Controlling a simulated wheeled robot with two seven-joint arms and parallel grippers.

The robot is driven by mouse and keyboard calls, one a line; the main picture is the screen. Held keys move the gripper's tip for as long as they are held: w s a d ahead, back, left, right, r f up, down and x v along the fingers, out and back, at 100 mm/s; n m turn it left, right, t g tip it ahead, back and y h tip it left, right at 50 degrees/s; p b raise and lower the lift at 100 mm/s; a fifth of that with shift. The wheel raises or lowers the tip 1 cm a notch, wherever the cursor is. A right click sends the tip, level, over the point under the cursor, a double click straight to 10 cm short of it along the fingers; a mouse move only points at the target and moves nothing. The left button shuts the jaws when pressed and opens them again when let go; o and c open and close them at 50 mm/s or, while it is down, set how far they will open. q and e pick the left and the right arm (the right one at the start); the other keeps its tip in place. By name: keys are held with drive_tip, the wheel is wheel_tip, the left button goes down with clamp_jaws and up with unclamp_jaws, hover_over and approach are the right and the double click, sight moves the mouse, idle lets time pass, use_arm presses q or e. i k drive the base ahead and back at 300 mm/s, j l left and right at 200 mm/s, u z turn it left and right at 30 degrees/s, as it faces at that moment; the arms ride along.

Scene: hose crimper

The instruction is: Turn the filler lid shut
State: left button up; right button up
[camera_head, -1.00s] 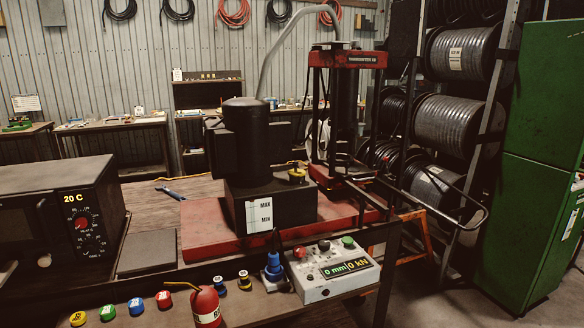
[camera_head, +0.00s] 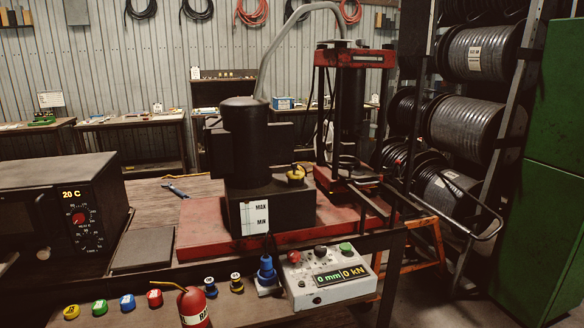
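The filler lid (camera_head: 296,173) is a small yellow cap on top of the dark oil tank (camera_head: 285,212), to the right of the tall black motor cylinder. A dark part shows beside the yellow cap, but it is too small to tell how far the lid is turned. The tank has a white MAX/MIN level label (camera_head: 254,217) on its front and stands on a red base plate. Neither of my grippers is in view.
A control box (camera_head: 326,276) reading 0 mm and 0 kN, a red oil can (camera_head: 194,308) and several coloured caps stand along the front. An oven-like unit (camera_head: 60,215) is at left. The red press (camera_head: 349,110) stands behind right. Hose reels are further right.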

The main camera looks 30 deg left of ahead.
sight(294, 174)
drive_tip(key=i+l+u, duration=0.15)
drive_tip(key=l, duration=0.2)
drive_tip(key=i+l+u, duration=0.3)
drive_tip(key=i+l, duration=0.15)
drive_tip(key=l, duration=0.25)
drive_tip(key=i+l+u, duration=0.15)
drive_tip(key=l, duration=0.25)
